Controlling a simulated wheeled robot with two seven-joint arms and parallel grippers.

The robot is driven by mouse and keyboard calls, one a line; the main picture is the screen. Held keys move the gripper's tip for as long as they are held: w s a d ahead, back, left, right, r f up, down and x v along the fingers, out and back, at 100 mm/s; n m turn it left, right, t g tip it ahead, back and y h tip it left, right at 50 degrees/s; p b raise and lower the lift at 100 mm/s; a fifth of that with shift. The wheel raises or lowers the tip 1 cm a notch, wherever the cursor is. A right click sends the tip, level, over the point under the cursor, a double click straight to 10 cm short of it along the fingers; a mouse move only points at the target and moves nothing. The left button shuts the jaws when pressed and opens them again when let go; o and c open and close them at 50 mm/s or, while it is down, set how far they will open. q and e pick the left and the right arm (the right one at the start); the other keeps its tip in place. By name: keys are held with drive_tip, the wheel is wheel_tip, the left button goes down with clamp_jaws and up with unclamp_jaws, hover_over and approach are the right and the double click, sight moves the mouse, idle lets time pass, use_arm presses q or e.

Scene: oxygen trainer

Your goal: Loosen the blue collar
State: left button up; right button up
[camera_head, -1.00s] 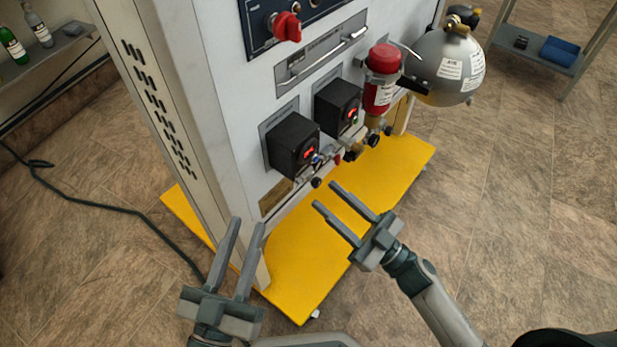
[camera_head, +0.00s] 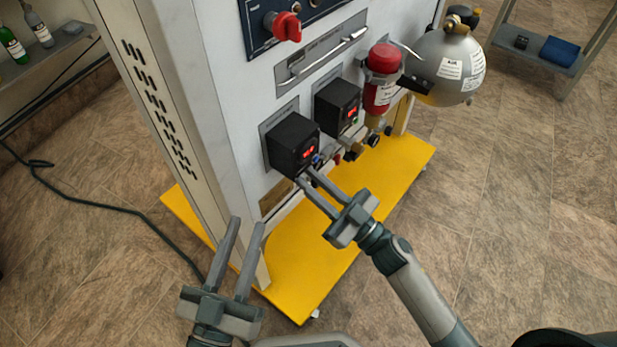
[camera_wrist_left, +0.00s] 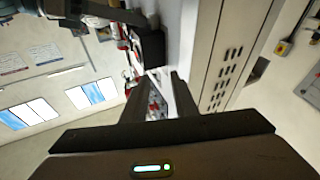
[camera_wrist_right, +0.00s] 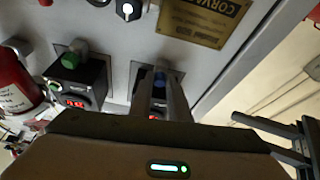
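The blue collar (camera_head: 317,160) is a small blue ring at the lower front of the left black box (camera_head: 293,145) with a red display. It also shows in the right wrist view (camera_wrist_right: 159,80), between my two right fingers in the picture. My right gripper (camera_head: 305,177) is open, its fingertips just below and in front of that box, close to the collar. I cannot tell whether they touch it. My left gripper (camera_head: 247,224) is open and empty, low beside the cabinet's left corner.
A second black box (camera_head: 338,106) has a green collar (camera_wrist_right: 69,61). A red cylinder (camera_head: 383,78) and a grey tank (camera_head: 445,68) are to its right. Several small fittings and valves sit below the boxes. The yellow base (camera_head: 300,275) lies underneath.

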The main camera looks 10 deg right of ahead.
clamp_jaws()
drive_tip(key=shift+n+g+y+p, duration=0.4)
drive_tip(key=shift+n+g, duration=0.1)
drive_tip(key=shift+n, duration=0.6)
drive_tip(key=o, duration=0.8)
unclamp_jaws()
use_arm(q)
drive_tip(key=shift+w+a+f+g+y, duration=0.1)
drive_tip(key=shift+w+f+g+y, duration=0.1)
drive_tip(key=shift+f+g, duration=0.3)
drive_tip(key=shift+w+a+f+g+y, duration=0.1)
drive_tip(key=shift+w+f+g, duration=0.15)
drive_tip(key=shift+f, duration=0.45)
use_arm(e)
drive_tip(key=shift+d, duration=0.1)
use_arm(q)
drive_tip(key=shift+s+d+r, duration=0.15)
drive_tip(key=shift+r, duration=0.15)
use_arm(e)
drive_tip(key=v, duration=1.7)
drive_tip(key=shift+s+f, duration=0.1)
drive_tip(key=shift+s, duration=0.05)
